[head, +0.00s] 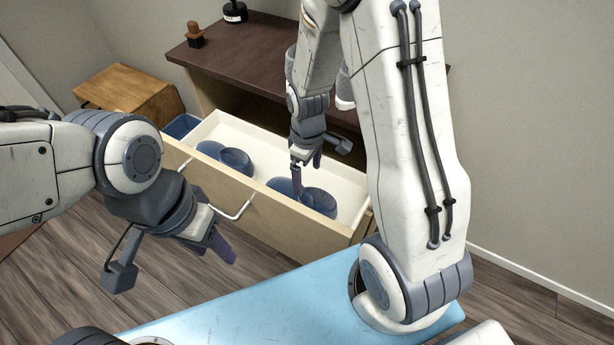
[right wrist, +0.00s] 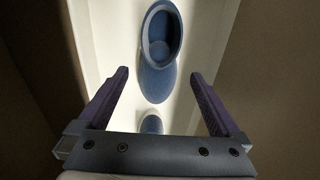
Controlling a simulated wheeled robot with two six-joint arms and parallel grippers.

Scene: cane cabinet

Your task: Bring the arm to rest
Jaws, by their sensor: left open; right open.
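My left gripper (head: 224,246) hangs in front of the drawer front, clear of the handle (head: 240,211), and holds nothing visible. Its jaw gap is hard to see in the head view.
The dark cabinet top (head: 270,55) holds a wooden stamp-like object (head: 195,38) and a black item (head: 235,13). A small wooden cabinet (head: 135,95) stands at left. Wood floor is bare before the drawer.

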